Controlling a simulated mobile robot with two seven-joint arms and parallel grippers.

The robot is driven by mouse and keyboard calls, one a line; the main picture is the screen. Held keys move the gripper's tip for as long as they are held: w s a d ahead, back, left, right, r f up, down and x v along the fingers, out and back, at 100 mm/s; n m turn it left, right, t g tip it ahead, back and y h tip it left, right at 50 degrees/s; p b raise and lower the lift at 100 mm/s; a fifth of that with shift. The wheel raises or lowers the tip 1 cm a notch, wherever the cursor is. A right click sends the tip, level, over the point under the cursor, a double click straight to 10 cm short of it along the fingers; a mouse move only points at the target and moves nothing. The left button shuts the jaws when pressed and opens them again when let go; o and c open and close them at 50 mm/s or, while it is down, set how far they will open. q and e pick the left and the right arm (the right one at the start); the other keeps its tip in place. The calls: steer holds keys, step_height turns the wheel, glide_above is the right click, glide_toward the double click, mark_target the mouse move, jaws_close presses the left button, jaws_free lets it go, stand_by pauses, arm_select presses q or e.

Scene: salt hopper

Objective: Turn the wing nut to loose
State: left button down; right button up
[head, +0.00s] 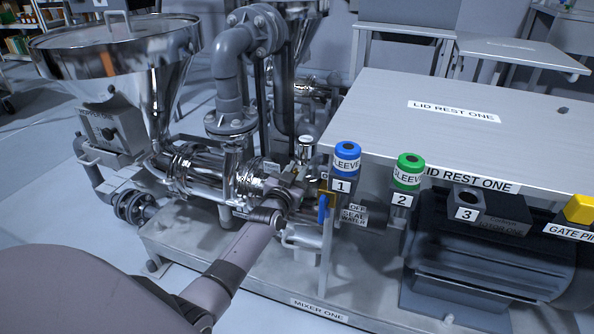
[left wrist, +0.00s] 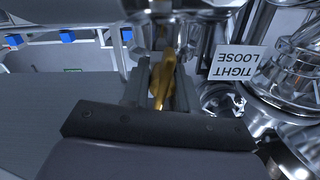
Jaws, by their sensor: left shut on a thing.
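The brass-coloured wing nut (left wrist: 161,84) shows in the left wrist view, below a shiny metal fitting. My left gripper (left wrist: 160,92) is shut on it, one finger on each side. In the head view my left gripper (head: 291,188) reaches in among the pipework beside the steel pump body, and I cannot make out the wing nut there. A white label (left wrist: 240,63) reading TIGHT and LOOSE appears upside down just right of the wing nut in the left wrist view. My right gripper is not in view.
Right of my gripper stand a blue-handled valve (head: 322,208), a blue sleeve (head: 346,158) and a green sleeve (head: 408,170). The lid rest table (head: 450,140) has a clear top. A steel hopper (head: 120,50) and a grey pipe (head: 228,75) stand left and behind.

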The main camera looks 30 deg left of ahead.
arm_select(q)
steer(key=n, duration=0.2)
steer(key=shift+a+n, duration=0.1)
steer(key=shift+n, duration=0.3)
steer(key=n, duration=0.5)
steer(key=shift+s+a+f+n, duration=0.1)
steer(key=shift+a+n, duration=0.15)
steer(key=shift+n, duration=0.05)
steer(key=n+b, duration=0.1)
steer(key=n, duration=0.2)
steer(key=shift+a+f+n, duration=0.1)
steer(key=shift+a+n, duration=0.05)
steer(key=shift+n, duration=0.15)
steer(key=n+b, duration=0.1)
steer(key=n, duration=0.2)
steer(key=shift+a+f+n, duration=0.1)
steer(key=shift+f+n, duration=0.05)
steer(key=shift+n, duration=0.75)
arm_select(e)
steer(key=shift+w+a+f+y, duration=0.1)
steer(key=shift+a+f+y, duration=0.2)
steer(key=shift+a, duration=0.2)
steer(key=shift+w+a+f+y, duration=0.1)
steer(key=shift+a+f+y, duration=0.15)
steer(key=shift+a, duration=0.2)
arm_select(q)
steer(key=shift+n, duration=0.3)
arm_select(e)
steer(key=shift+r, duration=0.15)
